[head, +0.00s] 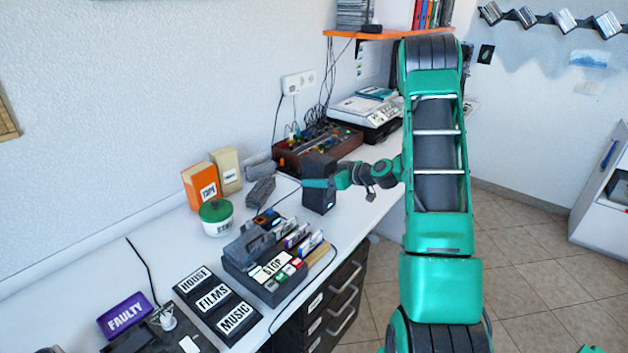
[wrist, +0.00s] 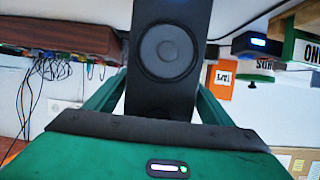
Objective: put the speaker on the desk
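The speaker is a black box with a round grey cone (wrist: 167,50) in the wrist view, which looks upside down. Its dark body also shows in the head view (head: 319,200), near the desk's front edge. My gripper (head: 316,183) has its green fingers against both sides of the speaker and looks shut on it. The fingers also show in the wrist view (wrist: 164,95). The desk (head: 352,212) is a long white top along the wall. The speaker is upright at the desk surface; I cannot tell whether its base touches.
A brown box with cables (head: 335,145) and a printer (head: 365,112) stand behind. Drawers (head: 335,305) are below.

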